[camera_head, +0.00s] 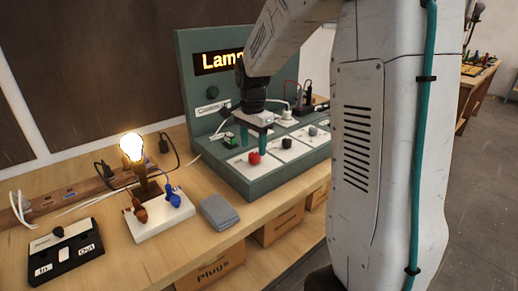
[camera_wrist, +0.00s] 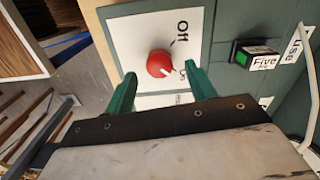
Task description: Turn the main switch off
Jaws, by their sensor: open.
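The main switch is a red rotary knob (camera_head: 254,157) on a white plate at the front of the green console. In the wrist view the red knob (camera_wrist: 160,62) sits beside the word "Off", with a second label by it that is partly hidden. Its white pointer mark is turned toward that second label, away from "Off". My gripper (camera_head: 254,139) is above the console near the knob. In the wrist view its green fingers (camera_wrist: 161,76) are open and apart, with the knob seen between and beyond them; no contact shows.
A grey block (camera_head: 219,212) lies on the wooden bench before the console. A black In/Out box (camera_head: 66,253) is at front left.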

